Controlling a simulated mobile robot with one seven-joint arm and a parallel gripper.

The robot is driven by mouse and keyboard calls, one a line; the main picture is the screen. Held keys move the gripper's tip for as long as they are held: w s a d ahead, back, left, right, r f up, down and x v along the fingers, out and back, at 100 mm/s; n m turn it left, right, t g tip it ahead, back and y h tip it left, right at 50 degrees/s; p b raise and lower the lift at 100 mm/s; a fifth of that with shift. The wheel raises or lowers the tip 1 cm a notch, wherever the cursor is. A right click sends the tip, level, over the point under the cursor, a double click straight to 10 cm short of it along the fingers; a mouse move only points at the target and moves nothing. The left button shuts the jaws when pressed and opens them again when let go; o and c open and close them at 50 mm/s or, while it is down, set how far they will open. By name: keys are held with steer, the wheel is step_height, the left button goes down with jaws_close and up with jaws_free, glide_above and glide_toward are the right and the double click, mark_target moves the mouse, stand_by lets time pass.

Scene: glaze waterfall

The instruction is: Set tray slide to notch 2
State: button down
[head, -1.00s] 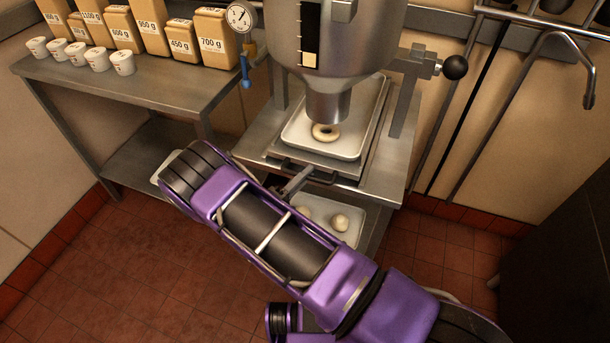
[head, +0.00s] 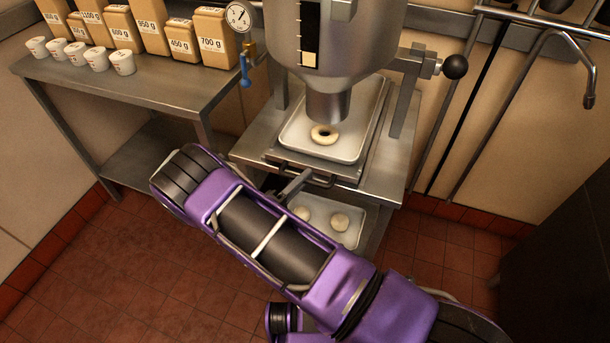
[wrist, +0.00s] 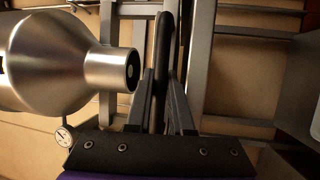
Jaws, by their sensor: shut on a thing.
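The tray slide (head: 268,156) is a flat metal carriage under the large metal hopper. A pale tray (head: 350,148) lies on it, with one dough ring (head: 323,135) below the hopper nozzle (head: 327,105). A dark bar handle (head: 322,181) is at the slide's front. My gripper (head: 297,187) is at this handle, partly hidden by my arm in the head view. In the wrist view my gripper (wrist: 163,90) is shut on the dark handle bar (wrist: 164,45), which runs between the two fingers. No notch marks can be read.
A lower tray (head: 350,236) holds dough rings under the slide. A side table (head: 130,85) at left bears several weighed bags and white cups (head: 122,62). A gauge (head: 238,16) and a black-knobbed lever (head: 455,67) flank the hopper. The tiled floor (head: 90,270) in front is clear.

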steer(key=s+a, duration=0.3)
steer(key=s, duration=0.6)
steer(key=shift+a+b, duration=0.25)
steer(key=shift+b, duration=0.2)
steer(key=c, duration=1.1)
jaws_free()
steer(key=shift+s, duration=0.1)
steer(key=b+v, duration=0.2)
steer(key=v, duration=1.5)
steer(key=shift+s+a, duration=0.1)
steer(key=shift+s, duration=0.05)
